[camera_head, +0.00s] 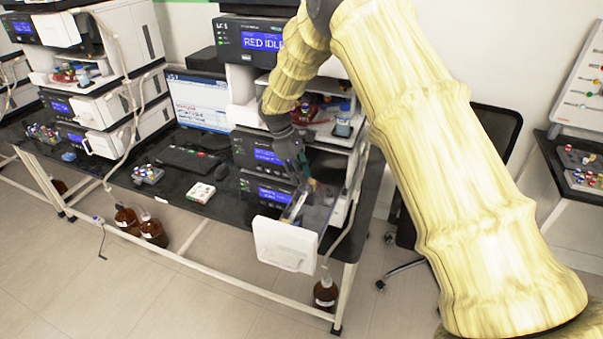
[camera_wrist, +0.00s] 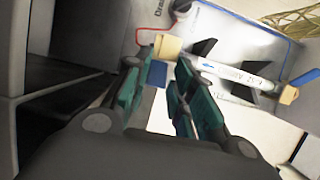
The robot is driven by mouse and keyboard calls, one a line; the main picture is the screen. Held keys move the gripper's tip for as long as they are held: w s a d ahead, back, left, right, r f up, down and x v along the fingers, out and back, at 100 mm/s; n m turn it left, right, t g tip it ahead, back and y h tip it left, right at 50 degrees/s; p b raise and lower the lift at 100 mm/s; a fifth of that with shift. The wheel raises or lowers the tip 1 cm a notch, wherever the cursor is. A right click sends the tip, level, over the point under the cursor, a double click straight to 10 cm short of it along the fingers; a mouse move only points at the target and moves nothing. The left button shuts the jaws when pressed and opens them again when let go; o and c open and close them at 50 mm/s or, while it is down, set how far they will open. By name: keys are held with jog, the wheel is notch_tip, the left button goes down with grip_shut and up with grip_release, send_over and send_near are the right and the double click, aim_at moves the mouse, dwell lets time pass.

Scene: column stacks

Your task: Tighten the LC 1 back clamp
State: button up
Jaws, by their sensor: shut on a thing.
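The open column drawer of LC 1 shows its white front panel (camera_head: 285,246) in the head view. In the wrist view a white labelled column (camera_wrist: 235,74) lies in the drawer beside black holders (camera_wrist: 204,47). A tan clamp (camera_wrist: 168,46) is at its back end and an orange end piece (camera_wrist: 288,95) is at the other. My gripper (camera_wrist: 160,68) has its green fingers around the tan clamp, shut on it. The fingers hide part of the clamp. In the head view my gripper (camera_head: 300,172) reaches down into the drawer.
The instrument stack's display reads RED IDLE (camera_head: 262,41). A monitor (camera_head: 199,103), a keyboard (camera_head: 182,160) and a vial tray (camera_head: 148,173) stand to the left. A brown bottle (camera_head: 326,293) is on the floor below. In the wrist view a blue block (camera_wrist: 157,74) lies behind the fingers.

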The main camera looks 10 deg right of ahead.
jog(key=shift+f, duration=0.15)
dwell(0.5)
jog(key=o, duration=0.9)
jog(key=shift+w, duration=0.15)
jog(key=shift+c, duration=0.2)
jog(key=v, duration=1.2)
jog(key=shift+a, duration=0.25)
jog(key=shift+w+f, duration=0.1)
jog(key=shift+a, duration=0.1)
